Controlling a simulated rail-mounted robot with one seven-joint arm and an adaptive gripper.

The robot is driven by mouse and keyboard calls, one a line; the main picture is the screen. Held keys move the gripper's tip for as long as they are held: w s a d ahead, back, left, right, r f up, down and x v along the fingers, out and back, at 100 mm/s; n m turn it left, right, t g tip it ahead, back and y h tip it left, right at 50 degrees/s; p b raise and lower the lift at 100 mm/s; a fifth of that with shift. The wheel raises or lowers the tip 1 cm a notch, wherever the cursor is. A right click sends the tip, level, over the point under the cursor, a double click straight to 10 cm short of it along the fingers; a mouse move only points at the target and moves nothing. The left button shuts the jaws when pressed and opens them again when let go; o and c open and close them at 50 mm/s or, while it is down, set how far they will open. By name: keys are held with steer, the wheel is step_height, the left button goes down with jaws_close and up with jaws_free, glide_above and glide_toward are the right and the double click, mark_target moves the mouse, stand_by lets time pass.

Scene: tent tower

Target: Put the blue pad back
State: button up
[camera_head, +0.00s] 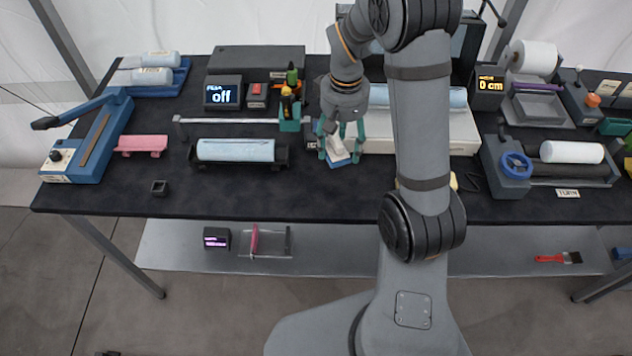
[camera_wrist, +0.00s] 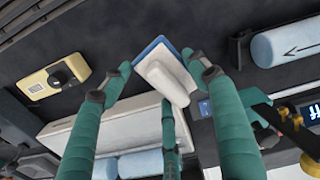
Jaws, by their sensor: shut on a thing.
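The blue pad (camera_head: 339,162), a flat blue plate with a white grip block on top, is below my gripper (camera_head: 340,145) near the middle of the table. My gripper's teal fingers are shut on the white block. In the wrist view the pad (camera_wrist: 153,46) shows a blue edge past the white block, between the fingertips of my gripper (camera_wrist: 165,75). I cannot tell whether the pad touches the table. A small dark-blue marked square (camera_wrist: 205,108) lies beside it; in the head view it is left of the pad (camera_head: 311,143).
A white box (camera_head: 462,133) with light-blue rolls stands close on the right, partly behind my arm. A holder with coloured tools (camera_head: 289,112) and a light-blue roll on a cradle (camera_head: 236,150) are on the left. Dark table (camera_head: 300,190) in front is clear.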

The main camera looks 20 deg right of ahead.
glide_above(317, 189)
step_height(317, 189, down, 4)
steer(key=shift+d+f+p, duration=0.1)
steer(key=shift+p, duration=0.2)
steer(key=shift+f, duration=0.3)
step_height(317, 189, down, 4)
steer(key=shift+w+r+p, duration=0.1)
steer(key=shift+r+p, duration=0.15)
steer(key=shift+p, duration=0.05)
steer(key=c, duration=0.5)
steer(key=o, duration=1.6)
steer(key=shift+o, duration=0.2)
step_height(317, 189, up, 12)
